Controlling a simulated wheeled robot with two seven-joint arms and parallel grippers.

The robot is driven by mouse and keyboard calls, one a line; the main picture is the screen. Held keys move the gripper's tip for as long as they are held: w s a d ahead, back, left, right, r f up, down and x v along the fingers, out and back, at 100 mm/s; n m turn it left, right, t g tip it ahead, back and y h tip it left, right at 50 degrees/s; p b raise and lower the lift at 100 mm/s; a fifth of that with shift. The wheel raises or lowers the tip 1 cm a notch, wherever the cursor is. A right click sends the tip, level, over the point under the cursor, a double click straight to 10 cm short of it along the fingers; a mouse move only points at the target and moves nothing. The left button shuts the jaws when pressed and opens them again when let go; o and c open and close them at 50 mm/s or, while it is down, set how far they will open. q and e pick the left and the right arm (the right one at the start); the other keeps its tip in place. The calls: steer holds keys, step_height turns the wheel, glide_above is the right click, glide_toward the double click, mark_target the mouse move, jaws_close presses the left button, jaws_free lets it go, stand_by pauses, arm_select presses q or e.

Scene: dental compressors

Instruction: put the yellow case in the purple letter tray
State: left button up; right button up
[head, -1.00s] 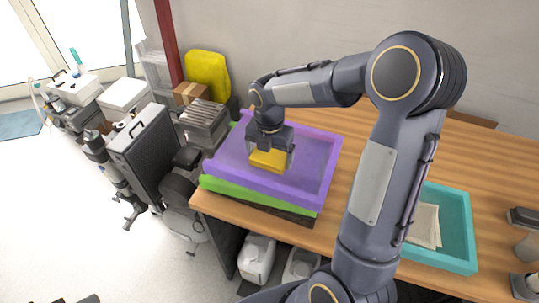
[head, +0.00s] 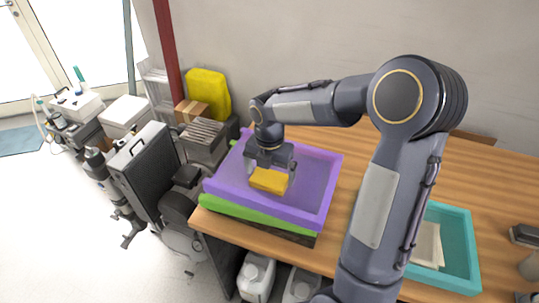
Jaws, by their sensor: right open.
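The yellow case (head: 269,181) lies inside the purple letter tray (head: 323,184), towards its front left part. My right gripper (head: 271,182) is over the case, with its open fingers on either side of it. Whether the fingers touch the case cannot be told. The purple tray rests on a green tray (head: 262,217) near the table's left corner. My left gripper is not in view.
A teal tray (head: 471,250) with folded cloth or paper (head: 428,246) in it stands on the wooden table (head: 480,172) at right. Small dark items stand at the far right edge. Equipment, boxes and a yellow item (head: 208,92) stand left of the table.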

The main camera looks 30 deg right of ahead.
mark_target(270, 178)
step_height(270, 178, up, 10)
steer(key=s+a+f+m+t+y, duration=0.1)
steer(key=s+a+m+t+y, duration=0.1)
steer(key=s+m, duration=0.8)
steer(key=s+a+f+m+t+y, duration=0.1)
steer(key=s+a+m+t, duration=0.2)
steer(key=s+m, duration=0.8)
steer(key=shift+a+m+t+y, duration=0.3)
steer(key=shift+a+m+y, duration=0.1)
steer(key=shift+m, duration=2.8)
